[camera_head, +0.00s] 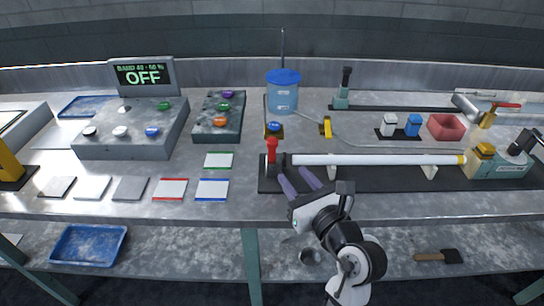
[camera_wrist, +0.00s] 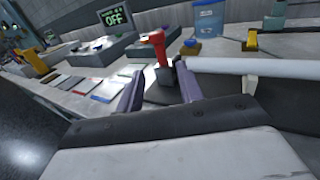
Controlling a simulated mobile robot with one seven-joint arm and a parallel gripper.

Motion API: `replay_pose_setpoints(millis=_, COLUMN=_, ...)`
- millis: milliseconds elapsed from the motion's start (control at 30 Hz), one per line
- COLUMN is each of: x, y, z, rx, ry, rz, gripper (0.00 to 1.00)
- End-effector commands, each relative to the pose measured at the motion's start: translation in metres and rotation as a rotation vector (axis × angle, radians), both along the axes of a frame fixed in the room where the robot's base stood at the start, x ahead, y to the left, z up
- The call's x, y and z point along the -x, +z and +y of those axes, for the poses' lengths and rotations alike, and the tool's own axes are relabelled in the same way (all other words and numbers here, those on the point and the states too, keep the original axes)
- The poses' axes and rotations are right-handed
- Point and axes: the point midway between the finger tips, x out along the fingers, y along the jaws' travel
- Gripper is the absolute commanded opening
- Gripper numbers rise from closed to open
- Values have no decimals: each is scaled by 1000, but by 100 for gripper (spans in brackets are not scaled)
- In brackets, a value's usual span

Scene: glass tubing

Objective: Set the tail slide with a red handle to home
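The tail slide's upright red handle (camera_head: 272,150) stands at the left end of a dark base plate (camera_head: 350,183), close to the left end of a white glass tube (camera_head: 375,160). My gripper (camera_head: 300,174) is open and empty, just in front of and slightly right of the handle. In the wrist view the red handle (camera_wrist: 158,46) rises beyond the gap between my two purple-grey fingers (camera_wrist: 160,90), apart from both. The tube (camera_wrist: 245,67) runs right from beside it. The slide's lower part is partly hidden by my gripper. I cannot make out a home mark.
A control box (camera_head: 130,135) with a display reading OFF stands at the left. A blue-lidded container (camera_head: 283,97) is behind the handle. A yellow clip-like part (camera_head: 326,127) stands behind the tube. Colour-edged cards (camera_head: 170,189) lie left of the handle. A teal unit (camera_head: 497,164) supports the tube's right end.

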Motion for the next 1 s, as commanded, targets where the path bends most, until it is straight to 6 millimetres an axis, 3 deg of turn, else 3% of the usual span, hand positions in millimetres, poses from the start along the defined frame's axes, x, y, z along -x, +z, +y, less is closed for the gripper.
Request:
replay_pose_setpoints(millis=500, x=-87, y=3, z=45, rx=-4, ry=2, rz=-1, gripper=37)
replay_pose_setpoints(millis=700, x=-101, y=1, z=53, rx=-3, ry=1, rz=-2, gripper=37)
replay_pose_setpoints(millis=1000, x=-103, y=1, z=53, rx=-2, ry=0, rz=-2, gripper=37)
